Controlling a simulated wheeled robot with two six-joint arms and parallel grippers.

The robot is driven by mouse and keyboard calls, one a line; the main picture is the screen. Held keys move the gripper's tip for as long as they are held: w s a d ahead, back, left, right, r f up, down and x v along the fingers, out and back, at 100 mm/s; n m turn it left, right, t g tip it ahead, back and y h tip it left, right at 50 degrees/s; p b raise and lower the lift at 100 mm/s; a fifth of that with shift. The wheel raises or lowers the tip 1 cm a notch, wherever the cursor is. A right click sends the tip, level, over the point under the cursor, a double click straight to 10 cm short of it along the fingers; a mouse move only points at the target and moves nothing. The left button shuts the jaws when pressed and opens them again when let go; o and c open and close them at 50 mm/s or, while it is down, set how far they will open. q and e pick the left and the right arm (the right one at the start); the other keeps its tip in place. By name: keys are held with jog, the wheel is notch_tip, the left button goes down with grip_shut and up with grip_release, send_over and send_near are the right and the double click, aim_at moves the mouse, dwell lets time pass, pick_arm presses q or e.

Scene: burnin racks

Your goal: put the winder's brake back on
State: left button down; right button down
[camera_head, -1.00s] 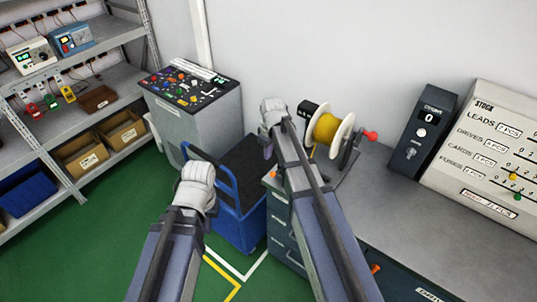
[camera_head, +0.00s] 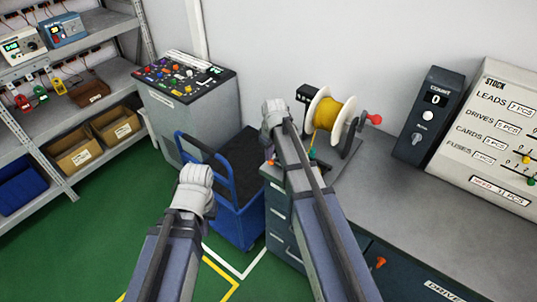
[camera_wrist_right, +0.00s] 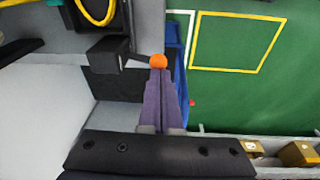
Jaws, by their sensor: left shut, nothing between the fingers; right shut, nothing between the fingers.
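The winder stands at the near left end of the grey bench, with a yellow spool (camera_head: 335,113) between white flanges and a red crank knob (camera_head: 375,119). A small orange knob (camera_head: 270,162) shows low beside my right arm. In the right wrist view an orange ball (camera_wrist_right: 158,61) sits on a dark lever from a black block (camera_wrist_right: 108,50); I take this for the brake. My right gripper (camera_head: 272,108) is shut and empty; its fingertips (camera_wrist_right: 158,74) appear at the ball, contact unclear. My left gripper (camera_head: 197,180) is shut and empty, left of the bench.
A blue cart (camera_head: 238,215) stands left of the bench. Behind it is a grey console (camera_head: 190,115) with coloured buttons. Shelves (camera_head: 75,115) with bins line the left. A counter box (camera_head: 428,118) reading 0 and a stock board (camera_head: 495,140) stand on the bench; its middle is clear.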

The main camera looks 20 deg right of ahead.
jog(key=f+t+h+b, duration=0.1)
jog(key=b, duration=0.2)
jog(key=s+a+f+t+h+b, duration=0.1)
jog(key=f+h+b, duration=0.1)
jog(key=b, duration=0.1)
jog(key=a+f+t+h+b, duration=0.1)
jog(key=t+h+b, duration=0.1)
jog(key=b, duration=0.1)
jog(key=shift+s+f, duration=0.2)
jog(key=shift+s, duration=0.15)
jog(key=shift+r, duration=0.1)
jog(key=shift+r+p, duration=0.7)
jog(key=shift+p, duration=0.05)
